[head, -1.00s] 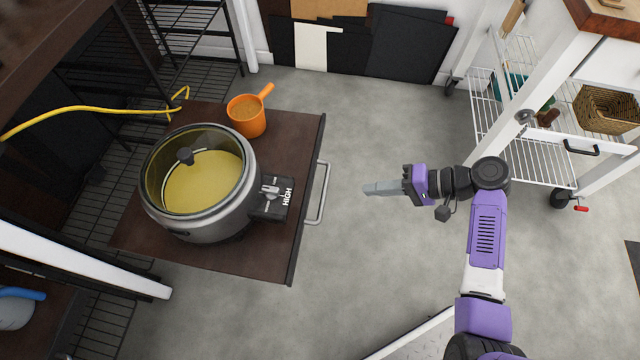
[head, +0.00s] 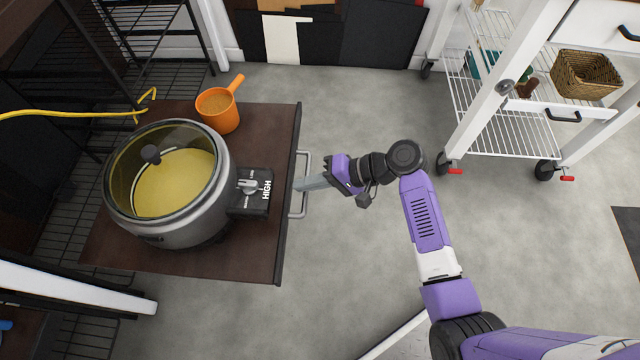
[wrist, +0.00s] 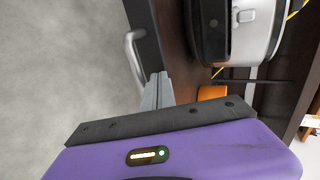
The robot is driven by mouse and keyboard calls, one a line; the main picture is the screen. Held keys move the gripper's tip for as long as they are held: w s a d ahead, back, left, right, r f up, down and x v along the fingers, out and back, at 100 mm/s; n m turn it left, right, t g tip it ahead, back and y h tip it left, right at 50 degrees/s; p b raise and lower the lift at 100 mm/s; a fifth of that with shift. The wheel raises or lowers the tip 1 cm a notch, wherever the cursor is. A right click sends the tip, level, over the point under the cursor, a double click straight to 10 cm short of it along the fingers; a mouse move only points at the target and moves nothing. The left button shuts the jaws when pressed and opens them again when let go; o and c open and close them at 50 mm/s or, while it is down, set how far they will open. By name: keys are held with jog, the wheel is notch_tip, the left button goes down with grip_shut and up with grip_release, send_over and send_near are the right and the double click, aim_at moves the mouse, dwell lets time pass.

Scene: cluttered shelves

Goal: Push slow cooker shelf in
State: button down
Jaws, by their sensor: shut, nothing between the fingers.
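The slow cooker (head: 190,222), silver with a glass lid and yellow contents, stands on the dark brown pull-out shelf (head: 255,262). The shelf juts out from the rack on the left. Its front edge bears a grey bar handle (head: 304,207). My gripper (head: 300,184) is shut and empty, its fingertips at the handle near the shelf front. In the wrist view the closed fingers (wrist: 156,92) point at the shelf's front beside the handle (wrist: 132,52). I cannot tell whether they touch. The slow cooker (wrist: 262,20) also shows there.
An orange pot (head: 219,112) stands on the shelf's far corner. A yellow cable (head: 60,114) runs across the rack at the left. A white wheeled cart with a wicker basket (head: 585,75) stands at the right. The grey floor between is clear.

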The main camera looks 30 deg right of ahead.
jog(key=shift+w+a, duration=0.15)
jog(key=shift+a, duration=0.1)
